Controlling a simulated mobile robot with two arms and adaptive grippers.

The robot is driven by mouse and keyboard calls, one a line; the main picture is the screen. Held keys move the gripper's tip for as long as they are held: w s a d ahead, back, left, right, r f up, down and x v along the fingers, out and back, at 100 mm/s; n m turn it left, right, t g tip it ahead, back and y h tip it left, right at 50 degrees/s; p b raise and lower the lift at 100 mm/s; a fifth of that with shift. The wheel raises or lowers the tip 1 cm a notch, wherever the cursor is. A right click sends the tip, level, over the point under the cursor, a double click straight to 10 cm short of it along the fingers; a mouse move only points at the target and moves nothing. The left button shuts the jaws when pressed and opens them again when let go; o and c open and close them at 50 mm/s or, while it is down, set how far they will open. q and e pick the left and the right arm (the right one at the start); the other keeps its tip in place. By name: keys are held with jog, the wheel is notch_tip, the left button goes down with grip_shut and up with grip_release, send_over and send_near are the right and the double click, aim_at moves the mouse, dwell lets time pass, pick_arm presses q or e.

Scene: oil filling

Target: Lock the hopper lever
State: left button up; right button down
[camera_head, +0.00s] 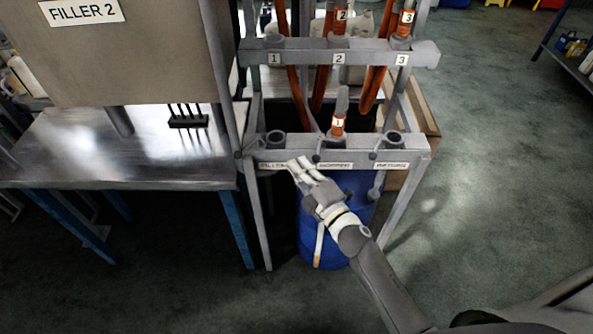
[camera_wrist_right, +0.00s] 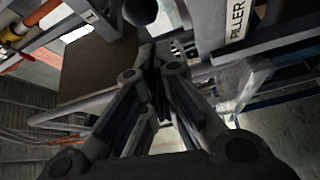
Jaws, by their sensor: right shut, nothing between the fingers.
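The lower bar (camera_head: 350,148) of a grey rack carries three sockets with labels below. The left label reads FILLER (camera_wrist_right: 238,20) in the right wrist view; the others are too small to read surely. Small dark knobs, perhaps levers, show on the bar, one near the middle label (camera_head: 317,158). I cannot tell whether any is locked. An orange hose end marked 1 (camera_head: 338,124) stands upright in the middle socket. My right gripper (camera_head: 298,165) is shut and empty, its tips in front of the bar between the left and middle labels. My left gripper is out of view.
A blue drum (camera_head: 322,250) stands under the rack behind my right arm. A steel table (camera_head: 80,150) with the FILLER 2 machine (camera_head: 140,60) is at left. Orange hoses (camera_head: 368,95) hang from the upper bar.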

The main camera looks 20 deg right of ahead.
jog(key=shift+s+d+f, duration=0.1)
jog(key=shift+d, duration=0.7)
jog(key=shift+s+d+n+y, duration=0.2)
jog(key=shift+d+n+y, duration=0.1)
jog(key=shift+y, duration=0.2)
